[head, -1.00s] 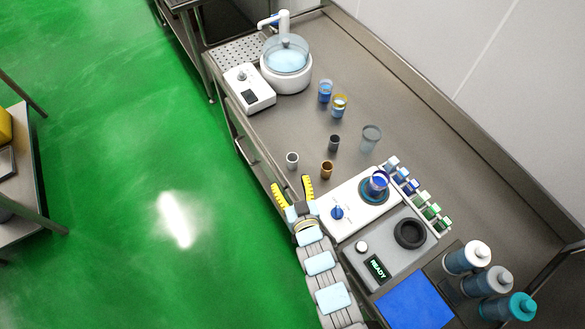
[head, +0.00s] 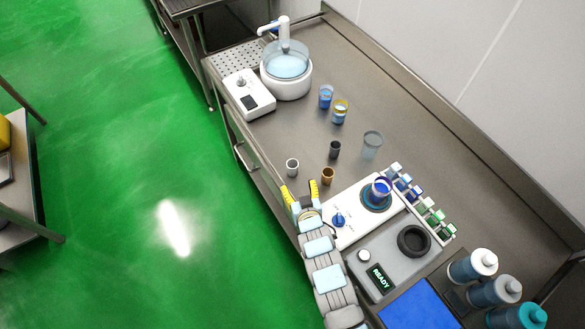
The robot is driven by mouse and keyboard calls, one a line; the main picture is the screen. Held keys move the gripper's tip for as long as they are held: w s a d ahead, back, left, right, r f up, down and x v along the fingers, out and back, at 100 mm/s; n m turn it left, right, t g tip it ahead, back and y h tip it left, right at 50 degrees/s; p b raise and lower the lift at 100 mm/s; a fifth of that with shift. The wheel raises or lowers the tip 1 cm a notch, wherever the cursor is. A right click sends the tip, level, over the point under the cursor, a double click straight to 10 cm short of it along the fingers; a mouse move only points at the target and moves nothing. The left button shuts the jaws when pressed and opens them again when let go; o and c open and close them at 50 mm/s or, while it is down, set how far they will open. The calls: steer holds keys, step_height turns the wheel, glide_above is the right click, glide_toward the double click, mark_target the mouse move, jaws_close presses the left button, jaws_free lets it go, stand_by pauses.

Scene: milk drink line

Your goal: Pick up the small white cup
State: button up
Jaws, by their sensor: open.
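The small white cup (head: 292,167) stands upright on the steel counter near its front edge. My gripper (head: 302,187) is open, with its two yellow-tipped fingers just below the cup in the head view. The fingers are empty. From this angle I cannot tell the exact gap or height between the fingertips and the cup.
A brown cup (head: 327,176) stands close to the right of the fingers, with a dark cup (head: 334,149) behind it. A clear cup (head: 372,143) and a white stirrer unit (head: 350,222) are further right. Two blue-filled cups (head: 326,97) stand toward the back. Open counter lies left of the dark cup.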

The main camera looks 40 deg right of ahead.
mark_target(294, 172)
steer(key=shift+p+x, duration=0.35)
steer(key=shift+x, duration=4.65)
steer(key=c, duration=1)
